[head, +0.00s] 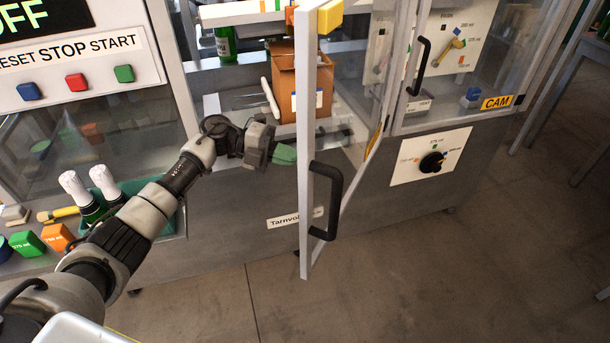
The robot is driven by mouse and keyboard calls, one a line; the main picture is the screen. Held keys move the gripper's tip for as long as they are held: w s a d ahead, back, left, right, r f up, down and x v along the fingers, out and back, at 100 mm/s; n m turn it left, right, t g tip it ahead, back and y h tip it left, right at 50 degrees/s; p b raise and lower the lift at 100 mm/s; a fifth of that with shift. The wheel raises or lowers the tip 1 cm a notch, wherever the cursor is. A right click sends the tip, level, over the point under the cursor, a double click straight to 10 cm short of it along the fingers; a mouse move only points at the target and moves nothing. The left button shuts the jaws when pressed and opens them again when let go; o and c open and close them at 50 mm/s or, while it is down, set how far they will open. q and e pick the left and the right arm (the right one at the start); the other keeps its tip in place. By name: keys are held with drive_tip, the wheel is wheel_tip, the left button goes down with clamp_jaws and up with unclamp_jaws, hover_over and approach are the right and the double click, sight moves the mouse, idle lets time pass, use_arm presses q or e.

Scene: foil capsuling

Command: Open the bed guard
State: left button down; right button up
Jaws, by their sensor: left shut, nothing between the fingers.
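The bed guard (308,130) is a clear door with a pale frame. It stands swung outward from the machine, its free edge toward me. Its black handle (327,201) is on the near edge, and an orange-yellow block (329,16) is at its top. My left gripper (287,154) is shut and empty, with green fingertips just left of the guard's edge, in front of the opening. I cannot tell whether it touches the frame. My right gripper is not in view.
A cardboard box (287,85) stands inside the opening. On the right are a closed CAM door (420,65) and a black dial (432,162). At left are a control panel (77,81) and a green bin (170,222) with foil-topped bottles. The floor in front is clear.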

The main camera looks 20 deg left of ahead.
use_arm(q)
drive_tip(key=s+a+r+m+g+y, duration=0.3)
drive_tip(key=s+a+r+m+y, duration=0.15)
drive_tip(key=r+y, duration=0.2)
drive_tip(key=s+d+f+p, duration=0.1)
drive_tip(key=d+f+p, duration=0.4)
drive_tip(key=d, duration=0.5)
drive_tip(key=shift+s+d+f, duration=0.15)
drive_tip(key=shift+d+f, duration=0.05)
drive_tip(key=shift+d, duration=0.1)
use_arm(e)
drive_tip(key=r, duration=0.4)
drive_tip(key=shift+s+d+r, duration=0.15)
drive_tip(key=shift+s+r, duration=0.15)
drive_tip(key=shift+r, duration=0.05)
use_arm(q)
drive_tip(key=shift+d, duration=0.1)
